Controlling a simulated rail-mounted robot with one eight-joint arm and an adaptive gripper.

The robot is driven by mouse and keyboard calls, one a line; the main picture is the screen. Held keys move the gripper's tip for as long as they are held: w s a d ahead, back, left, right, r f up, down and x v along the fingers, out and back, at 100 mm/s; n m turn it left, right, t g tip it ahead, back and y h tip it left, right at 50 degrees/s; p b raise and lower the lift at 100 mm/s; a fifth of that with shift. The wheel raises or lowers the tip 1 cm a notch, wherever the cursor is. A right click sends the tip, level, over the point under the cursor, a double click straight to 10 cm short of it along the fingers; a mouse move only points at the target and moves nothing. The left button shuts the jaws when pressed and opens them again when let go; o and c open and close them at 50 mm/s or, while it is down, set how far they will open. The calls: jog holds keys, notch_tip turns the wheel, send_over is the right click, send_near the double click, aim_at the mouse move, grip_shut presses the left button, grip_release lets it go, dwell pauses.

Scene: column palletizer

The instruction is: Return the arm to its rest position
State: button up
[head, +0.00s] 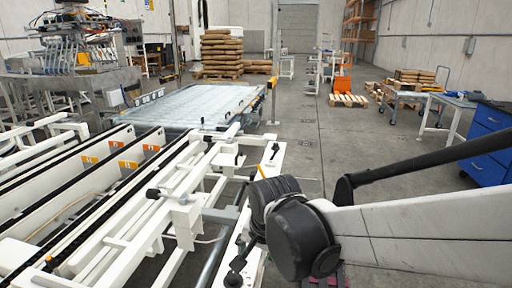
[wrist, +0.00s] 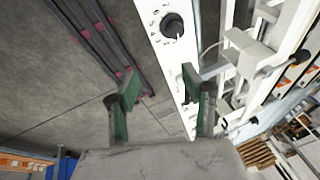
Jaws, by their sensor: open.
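My gripper (wrist: 160,85) shows in the wrist view with its two green-padded fingers spread apart and nothing between them. It points past a white machine beam with a black knob (wrist: 172,25), with grey floor to the left. In the head view my arm, a white link with a dark joint, reaches in from the right edge to the lower middle. My gripper cannot be made out there.
A white conveyor frame (head: 185,205) fills the left, close beside my arm. A roller table (head: 190,105) and stacked sacks (head: 220,52) stand beyond it. A blue cabinet (head: 488,145) and workbench (head: 455,100) are at right. The middle floor (head: 360,145) is clear.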

jog(key=s+d+r+n+t, duration=0.1)
jog(key=s+d+r, duration=0.2)
jog(key=d, duration=0.4)
jog(key=s+d+r+n+t+h+p, duration=0.1)
jog(key=s+d+r, duration=0.2)
jog(key=s+d, duration=0.2)
jog(key=s+d+r+n+t+p, duration=0.1)
jog(key=s+d+r+n, duration=0.1)
jog(key=d, duration=0.6)
jog(key=shift+s+d+r+h, duration=0.35)
jog(key=shift+s+r+h, duration=0.1)
jog(key=shift+s, duration=0.65)
jog(key=shift+o, duration=0.4)
jog(key=shift+r, duration=0.1)
